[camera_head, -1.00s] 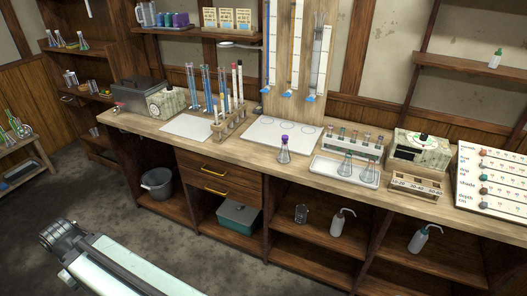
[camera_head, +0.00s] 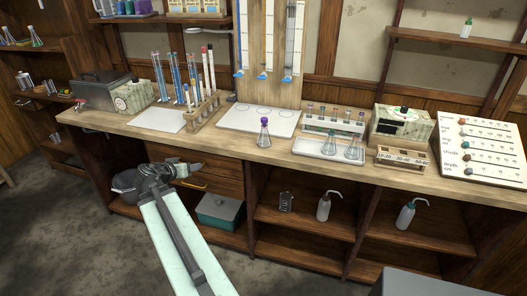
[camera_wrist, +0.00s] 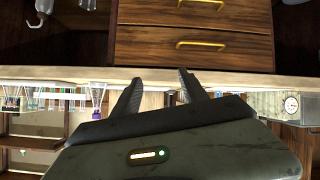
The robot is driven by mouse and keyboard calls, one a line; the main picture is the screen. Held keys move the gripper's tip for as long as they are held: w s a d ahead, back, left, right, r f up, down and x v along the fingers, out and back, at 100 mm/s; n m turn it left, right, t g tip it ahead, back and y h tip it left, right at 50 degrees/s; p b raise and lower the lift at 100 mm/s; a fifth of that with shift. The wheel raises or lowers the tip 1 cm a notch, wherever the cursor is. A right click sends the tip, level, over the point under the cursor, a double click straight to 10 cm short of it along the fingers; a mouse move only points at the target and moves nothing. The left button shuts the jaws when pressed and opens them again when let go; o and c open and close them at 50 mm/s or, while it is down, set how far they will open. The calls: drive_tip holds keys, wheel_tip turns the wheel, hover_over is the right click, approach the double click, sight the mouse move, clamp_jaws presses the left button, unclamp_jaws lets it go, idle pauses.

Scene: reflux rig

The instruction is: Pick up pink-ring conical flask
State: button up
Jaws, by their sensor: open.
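A clear conical flask (camera_head: 263,136) with a purple-looking top stands upright on the counter, just in front of the white plate with circles. I cannot clearly make out a pink ring on it. Two clear conical flasks (camera_head: 328,145) (camera_head: 354,150) stand in the white tray to its right; ring colours on them are too small to tell. My gripper (camera_head: 197,168) is in front of the drawers, left of and below the purple-topped flask, and apart from it. In the upside-down wrist view my gripper (camera_wrist: 158,82) has its two fingers apart with nothing between them.
The wooden counter (camera_head: 232,148) has a tube rack (camera_head: 204,112) at left, the white plate (camera_head: 240,119) behind the flask, and a small tube rack (camera_head: 335,128) behind the white tray (camera_head: 312,147). A drawer front (camera_head: 225,166) is behind my gripper. Wash bottles (camera_head: 324,206) stand on the lower shelf.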

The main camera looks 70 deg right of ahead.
drive_tip(key=s+d+r+m+g+h+b, duration=0.1)
drive_tip(key=s+d+m+h+b, duration=0.15)
drive_tip(key=s+d, duration=0.6)
drive_tip(key=m+h+b, duration=0.2)
drive_tip(key=h, duration=0.2)
approach(263, 130)
drive_tip(key=d, duration=0.3)
drive_tip(key=shift+d+r+g, duration=0.3)
drive_tip(key=shift+r+g, duration=0.1)
drive_tip(key=d, duration=0.8)
drive_tip(key=shift+s+f, duration=0.1)
drive_tip(key=shift+f, duration=0.1)
drive_tip(key=shift+a, duration=0.15)
clamp_jaws()
